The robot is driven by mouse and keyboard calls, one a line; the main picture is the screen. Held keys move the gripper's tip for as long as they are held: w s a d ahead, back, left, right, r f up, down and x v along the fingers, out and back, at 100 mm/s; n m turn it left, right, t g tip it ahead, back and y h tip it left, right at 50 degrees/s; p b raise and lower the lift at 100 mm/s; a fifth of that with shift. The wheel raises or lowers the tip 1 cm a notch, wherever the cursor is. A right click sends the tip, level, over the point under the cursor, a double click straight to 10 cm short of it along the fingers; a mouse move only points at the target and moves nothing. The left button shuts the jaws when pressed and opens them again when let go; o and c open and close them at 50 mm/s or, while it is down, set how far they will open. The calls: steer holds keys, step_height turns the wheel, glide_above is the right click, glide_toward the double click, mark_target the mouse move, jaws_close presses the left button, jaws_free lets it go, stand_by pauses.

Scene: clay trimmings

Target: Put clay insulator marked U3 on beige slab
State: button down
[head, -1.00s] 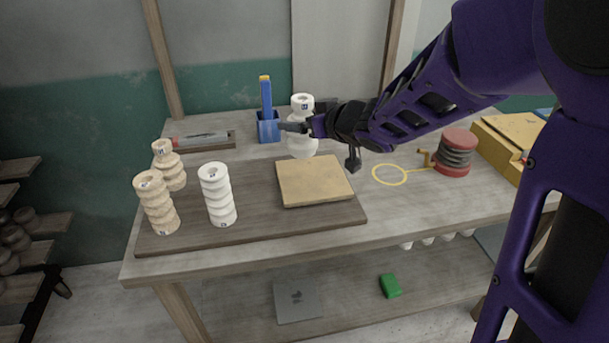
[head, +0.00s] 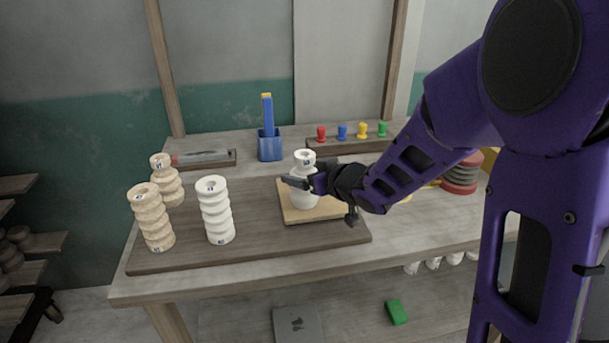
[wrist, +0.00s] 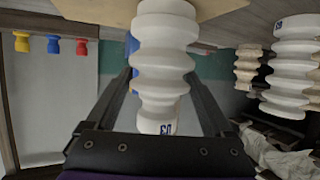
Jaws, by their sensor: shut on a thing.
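The white clay insulator (head: 305,199) stands upright over the beige slab (head: 318,214), with its lower end at or just above the slab top; I cannot tell if they touch. In the wrist view the insulator (wrist: 165,85) appears upside down, with a blue mark that reads like U3 on its end. My gripper (head: 300,181) is shut on its middle, with one finger on each side. The beige slab (wrist: 105,9) also shows at the top of the wrist view. The slab lies on a dark board (head: 255,246), and my gripper hides part of it.
A white ribbed insulator (head: 216,211) and two beige ones (head: 151,218) (head: 165,180) stand on the board's left. A blue holder (head: 269,147) and a rack of coloured pegs (head: 343,146) are at the back. The board between the white insulator and slab is clear.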

jaws_free()
steer(key=shift+f, duration=0.15)
steer(key=shift+s+d+r, duration=0.1)
steer(key=shift+s+r, duration=0.05)
steer(key=shift+r, duration=0.15)
steer(key=p+v, duration=0.3)
steer(key=v, duration=0.8)
steer(key=shift+s+d, duration=0.15)
steer(key=shift+s, duration=0.15)
